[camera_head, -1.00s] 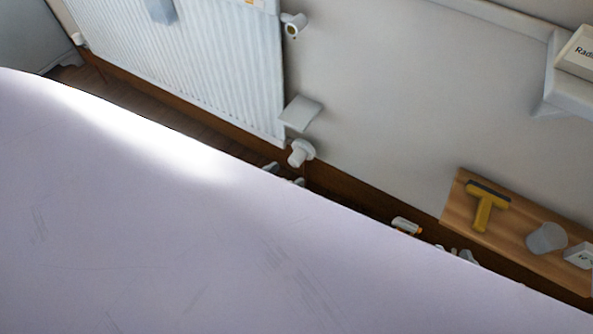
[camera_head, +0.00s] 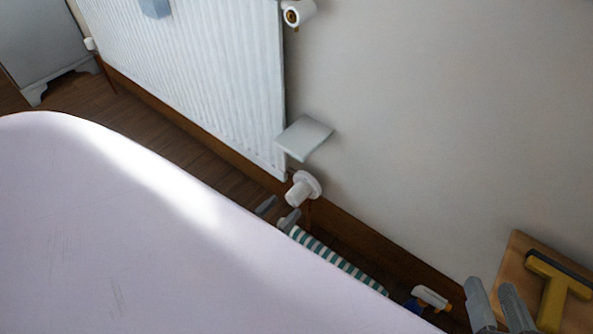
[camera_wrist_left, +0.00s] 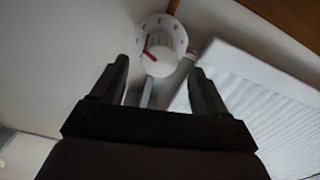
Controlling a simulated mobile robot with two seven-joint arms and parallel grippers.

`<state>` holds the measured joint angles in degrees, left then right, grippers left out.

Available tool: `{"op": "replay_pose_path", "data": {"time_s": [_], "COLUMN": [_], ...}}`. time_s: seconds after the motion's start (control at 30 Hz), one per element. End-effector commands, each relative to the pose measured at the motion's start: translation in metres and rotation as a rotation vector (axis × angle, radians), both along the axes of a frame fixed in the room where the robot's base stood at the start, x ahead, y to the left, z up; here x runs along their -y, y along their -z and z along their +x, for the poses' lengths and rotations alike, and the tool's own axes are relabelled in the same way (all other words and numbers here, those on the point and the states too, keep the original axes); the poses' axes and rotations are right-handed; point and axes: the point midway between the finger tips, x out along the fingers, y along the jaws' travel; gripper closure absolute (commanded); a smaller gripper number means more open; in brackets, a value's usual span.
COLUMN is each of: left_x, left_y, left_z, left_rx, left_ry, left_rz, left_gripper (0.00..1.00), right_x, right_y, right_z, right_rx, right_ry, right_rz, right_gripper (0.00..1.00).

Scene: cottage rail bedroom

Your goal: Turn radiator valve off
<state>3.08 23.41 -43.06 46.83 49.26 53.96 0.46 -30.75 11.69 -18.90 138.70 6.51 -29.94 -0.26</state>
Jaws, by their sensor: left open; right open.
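The radiator valve (camera_head: 302,189) is a white knob low on the wall, just past the radiator's lower right corner. In the left wrist view its white dial (camera_wrist_left: 158,62) shows a ring of marks and a red pointer. My left gripper (camera_head: 278,212) is open just below and left of the knob. In the wrist view its two fingers (camera_wrist_left: 160,80) stand apart on either side of the knob; I see no clear contact. My right gripper (camera_head: 497,305) is open and empty at the lower right, in front of a wooden board.
The white radiator (camera_head: 190,75) has a second fitting (camera_head: 298,13) at its upper right. A grey ledge (camera_head: 304,138) juts out above the valve. A large lavender surface (camera_head: 150,260) hides my arms. A striped cloth (camera_head: 335,262), spray bottle (camera_head: 430,297) and yellow squeegee (camera_head: 552,290) lie rightward.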

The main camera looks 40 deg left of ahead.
Motion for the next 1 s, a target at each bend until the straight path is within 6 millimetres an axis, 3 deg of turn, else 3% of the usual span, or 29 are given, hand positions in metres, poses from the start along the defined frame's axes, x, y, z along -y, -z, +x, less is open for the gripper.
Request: {"op": "replay_pose_path", "data": {"time_s": [0.1,0.3,0.67,0.83,0.87,1.0], "left_x": [0.002,0.004,0.005,0.005,0.005,0.005], "left_y": [0.002,0.002,0.000,0.000,0.000,0.000], "left_z": [0.021,0.044,0.050,0.050,0.050,0.050], "left_rx": [0.003,0.000,-0.002,-0.001,-0.001,-0.001], "left_ry": [0.001,0.001,0.001,0.001,0.001,0.001], "left_rz": [0.000,0.001,-0.001,-0.001,-0.001,-0.003], "left_gripper": [0.26,0.26,0.26,0.78,0.82,0.82], "right_x": [0.004,0.008,0.009,0.009,0.009,0.009], "right_y": [0.003,0.001,-0.003,-0.003,-0.003,-0.003], "right_z": [-0.002,-0.003,-0.004,-0.004,-0.004,-0.004], "right_rx": [0.028,0.068,0.084,0.083,0.083,0.083], "right_ry": [0.005,0.013,0.017,0.017,0.017,0.017], "right_rz": [-0.022,-0.050,-0.059,-0.058,-0.058,-0.058], "right_gripper": [0.57,0.57,0.57,0.57,0.57,0.57]}}
